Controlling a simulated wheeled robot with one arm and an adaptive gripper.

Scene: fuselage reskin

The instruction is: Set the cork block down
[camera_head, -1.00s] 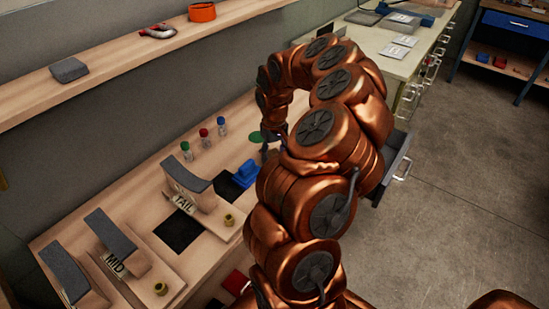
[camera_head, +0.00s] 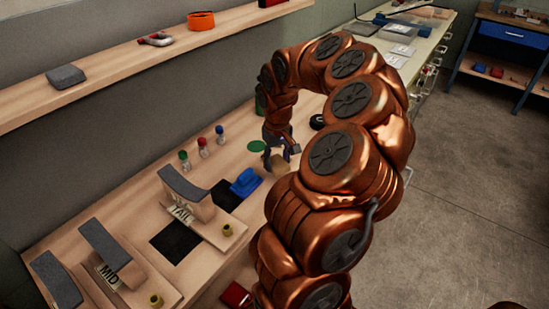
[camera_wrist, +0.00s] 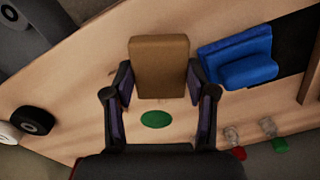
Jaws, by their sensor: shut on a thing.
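The tan cork block (camera_wrist: 160,68) is between the two fingers of my gripper (camera_wrist: 160,88) in the wrist view. My gripper is shut on it. In the head view the block (camera_head: 279,164) shows below my gripper (camera_head: 281,150), over the wooden bench (camera_head: 130,204). I cannot tell whether the block touches the bench top. A flat green disc (camera_wrist: 157,119) lies on the bench near the block; it also shows in the head view (camera_head: 257,146), left of my gripper.
A blue block-like tool (camera_head: 245,182) on a black mat stands left of the cork block. Several small capped bottles (camera_head: 203,147) stand near the wall. The TAIL stand (camera_head: 187,205) and MID stand (camera_head: 115,262) are further left. A black roll (camera_wrist: 33,120) is on the other side.

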